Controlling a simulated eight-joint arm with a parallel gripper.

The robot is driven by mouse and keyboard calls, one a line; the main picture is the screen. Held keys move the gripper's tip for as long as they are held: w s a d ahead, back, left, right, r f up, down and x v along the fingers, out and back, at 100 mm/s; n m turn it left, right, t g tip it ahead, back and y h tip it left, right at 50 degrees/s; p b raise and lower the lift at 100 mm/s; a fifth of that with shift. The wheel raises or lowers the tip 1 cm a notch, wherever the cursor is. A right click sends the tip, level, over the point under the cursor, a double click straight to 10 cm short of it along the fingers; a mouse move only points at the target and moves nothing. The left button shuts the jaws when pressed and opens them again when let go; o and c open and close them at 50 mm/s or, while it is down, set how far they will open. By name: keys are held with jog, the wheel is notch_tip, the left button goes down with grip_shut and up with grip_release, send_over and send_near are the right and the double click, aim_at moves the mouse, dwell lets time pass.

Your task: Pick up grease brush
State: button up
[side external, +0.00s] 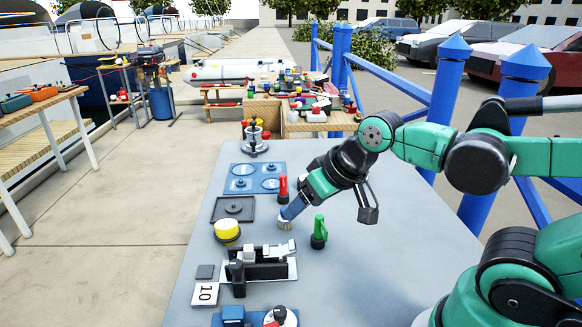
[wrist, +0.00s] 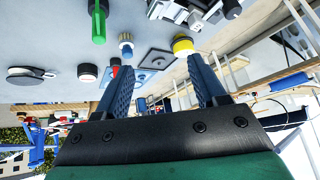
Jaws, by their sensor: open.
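The grease brush (side external: 285,224) is on the grey table in the side external view, with pale bristles showing just below my fingertips; the rest of it is hard to separate from my blue fingers. In the wrist view the brush (wrist: 126,42) is a small blue and pale piece, beyond the fingertips and nearer the left finger. My gripper (side external: 291,210) points down and left, close above the brush. In the wrist view my gripper (wrist: 158,75) has its two fingers wide apart, with nothing held between them.
A green-handled item (side external: 319,232) stands right of the brush and a red-handled one (side external: 283,188) behind it. A yellow-topped cylinder (side external: 227,230) stands left. A black fixture (side external: 262,264) is in front. The table's right part is clear.

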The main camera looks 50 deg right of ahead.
jog(key=w+d+f+m+y, duration=0.2)
jog(key=w+d+m, duration=0.1)
jog(key=m, duration=0.3)
jog(key=w+d+f+m+y, duration=0.2)
jog(key=w+m+y, duration=0.1)
jog(key=m, duration=0.4)
jog(key=w+d+f+m+y, duration=0.3)
jog(key=w+m, duration=0.1)
jog(key=m, duration=0.3)
jog(key=shift+d, duration=0.35)
jog(key=d+f+m+y, duration=0.1)
jog(key=m, duration=0.1)
jog(key=d+f+m+y, duration=0.1)
jog(key=f, duration=0.1)
jog(key=shift+s+d+m, duration=0.35)
jog(key=shift+s+m, duration=0.05)
jog(key=shift+s+d+f+t+y, duration=0.15)
jog(key=shift+t+y, duration=0.15)
jog(key=shift+y, duration=0.1)
jog(key=shift+f+m, duration=0.15)
jog(key=shift+m, duration=0.15)
jog(key=shift+x, duration=2.7)
grip_shut()
